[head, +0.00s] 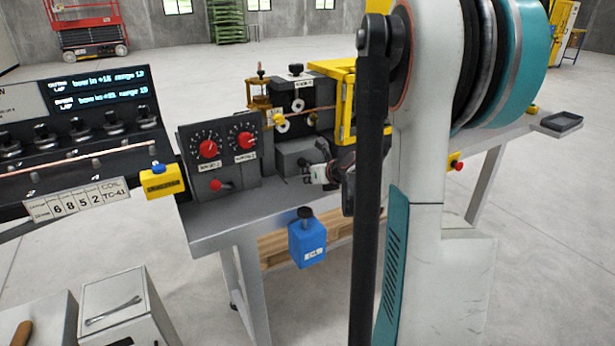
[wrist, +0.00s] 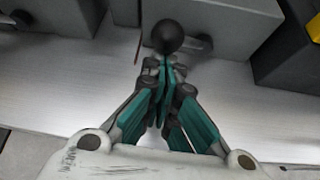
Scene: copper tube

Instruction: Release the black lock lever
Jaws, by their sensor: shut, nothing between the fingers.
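A round black knob (wrist: 168,36), which looks like the end of the black lock lever, shows in the wrist view just beyond my fingertips. A short dark rod lies beside it, and the rest of the lever is hidden. My gripper (wrist: 166,64) has its teal fingers drawn together at the tips, with nothing held. The tips overlap the knob's lower edge in the picture; I cannot tell whether they touch it. In the head view my gripper (head: 318,171) is in front of the grey block on the bench, partly behind my arm, and the knob cannot be made out.
The grey bench (head: 215,230) carries a control box with red knobs (head: 218,155) left of my gripper. A black machine block (head: 310,97) and a yellow frame stand behind. A blue box (head: 307,243) hangs at the front edge. Grey housings (wrist: 215,18) lie close ahead in the wrist view.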

